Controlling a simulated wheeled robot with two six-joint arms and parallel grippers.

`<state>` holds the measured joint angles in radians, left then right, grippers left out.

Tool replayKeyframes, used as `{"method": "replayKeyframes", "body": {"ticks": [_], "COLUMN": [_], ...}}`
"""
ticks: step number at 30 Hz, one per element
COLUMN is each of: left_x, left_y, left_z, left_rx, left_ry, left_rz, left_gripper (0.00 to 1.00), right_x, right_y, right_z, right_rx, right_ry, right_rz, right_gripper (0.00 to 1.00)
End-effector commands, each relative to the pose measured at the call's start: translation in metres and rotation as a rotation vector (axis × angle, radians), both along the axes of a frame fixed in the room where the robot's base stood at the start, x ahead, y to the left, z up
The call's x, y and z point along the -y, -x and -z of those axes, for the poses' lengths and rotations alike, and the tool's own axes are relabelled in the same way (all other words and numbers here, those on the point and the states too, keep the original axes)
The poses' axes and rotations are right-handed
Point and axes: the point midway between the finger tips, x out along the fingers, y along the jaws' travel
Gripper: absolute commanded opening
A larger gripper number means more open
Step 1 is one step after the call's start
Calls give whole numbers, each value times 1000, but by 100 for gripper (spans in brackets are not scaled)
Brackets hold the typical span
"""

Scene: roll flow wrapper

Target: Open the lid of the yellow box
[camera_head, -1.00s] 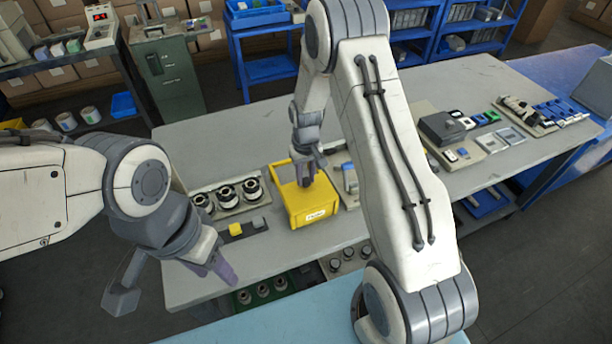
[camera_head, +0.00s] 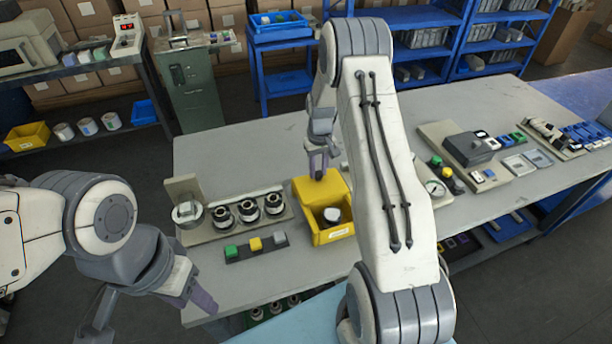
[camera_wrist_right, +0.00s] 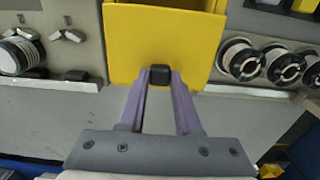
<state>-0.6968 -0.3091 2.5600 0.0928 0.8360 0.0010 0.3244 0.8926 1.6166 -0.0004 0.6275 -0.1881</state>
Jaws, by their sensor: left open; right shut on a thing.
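The yellow box (camera_head: 333,234) sits on the grey table with a white label on its front. Its yellow lid (camera_head: 325,188) is tilted up and back, and a round white-and-dark item (camera_head: 332,214) shows inside. My right gripper (camera_head: 319,166) is at the lid's far edge. In the right wrist view, the right gripper (camera_wrist_right: 160,78) is shut on the lid's black knob (camera_wrist_right: 160,75), with the yellow lid panel (camera_wrist_right: 163,40) beyond. My left gripper (camera_head: 203,303) is open and empty, near the table's front left edge, apart from the box.
A rack of dark-and-white rolls (camera_head: 248,211) stands left of the box, with a strip of green, yellow and grey buttons (camera_head: 255,246) before it. My right arm hides the table just right of the box. Table space behind the rack is clear.

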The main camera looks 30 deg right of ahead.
Motion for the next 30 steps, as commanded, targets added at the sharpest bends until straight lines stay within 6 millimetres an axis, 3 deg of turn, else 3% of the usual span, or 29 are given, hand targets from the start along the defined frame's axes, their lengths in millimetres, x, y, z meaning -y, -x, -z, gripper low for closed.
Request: {"method": "replayKeyframes", "body": {"ticks": [13,14,15,16,26,30], "left_x": [0,0,0,0,0,0], "left_y": [0,0,0,0,0,0], "left_z": [1,1,1,1,2,7], "left_rx": [1,1,1,1,1,1], "left_ry": [1,1,1,1,1,1], "left_rz": [0,0,0,0,0,0], "left_gripper": [50,50,50,50,50,50], "right_x": [-8,-8,-9,-9,-10,-9], "right_y": [-3,-3,-3,-4,-4,-4], "right_z": [1,1,1,1,-1,-15], "right_rx": [-3,-3,-3,-3,-4,0], "right_ry": [0,1,0,0,-1,0], "right_rz": [-11,-11,-12,-12,-13,-12], "right_gripper": [0,43,59,62,62,62]}}
